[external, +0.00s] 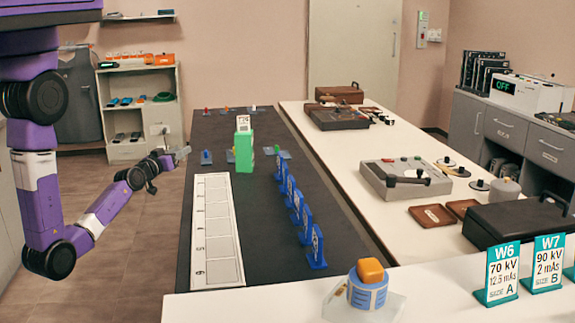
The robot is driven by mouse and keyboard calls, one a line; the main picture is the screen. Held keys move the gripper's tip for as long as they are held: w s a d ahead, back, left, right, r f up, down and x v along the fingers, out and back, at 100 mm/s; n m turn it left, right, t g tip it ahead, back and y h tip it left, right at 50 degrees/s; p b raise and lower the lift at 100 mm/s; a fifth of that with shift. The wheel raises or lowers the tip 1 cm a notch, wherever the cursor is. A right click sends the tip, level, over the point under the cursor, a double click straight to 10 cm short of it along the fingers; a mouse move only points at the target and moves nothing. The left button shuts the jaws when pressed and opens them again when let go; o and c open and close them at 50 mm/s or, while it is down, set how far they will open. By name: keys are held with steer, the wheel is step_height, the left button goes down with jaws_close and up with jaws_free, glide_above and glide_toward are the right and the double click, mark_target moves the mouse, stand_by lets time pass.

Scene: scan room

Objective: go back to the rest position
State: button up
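My purple and black arm comes in from the top left, bends low at its elbow and reaches up to the right. My gripper (183,153) is at its end, beside the left edge of the dark table (160,235) towards its far part. It appears apart from the objects on the table. The fingers are too small to tell whether they are open or shut, and I see nothing clearly held in them.
A green block (244,160) stands right of my gripper. A numbered white strip (213,225) and a row of blue stands (296,210) lie nearer. A white counter (375,150) runs along the right. Shelves (140,95) stand behind; the floor (110,275) left of the table is open.

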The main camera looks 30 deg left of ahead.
steer(key=s+d+f+m+g+h, duration=0.1)
steer(key=s+d, duration=0.2)
steer(key=s, duration=0.8)
steer(key=s+d+m+g+h, duration=0.1)
steer(key=s+d, duration=0.3)
steer(key=s, duration=0.8)
steer(key=s+d+f+m+g+h, duration=0.1)
steer(key=s+d, duration=0.3)
steer(key=s, duration=0.7)
steer(key=shift+s+d+f+m+p, duration=0.15)
steer(key=shift+s+f+m+p, duration=0.15)
steer(key=shift+m, duration=0.2)
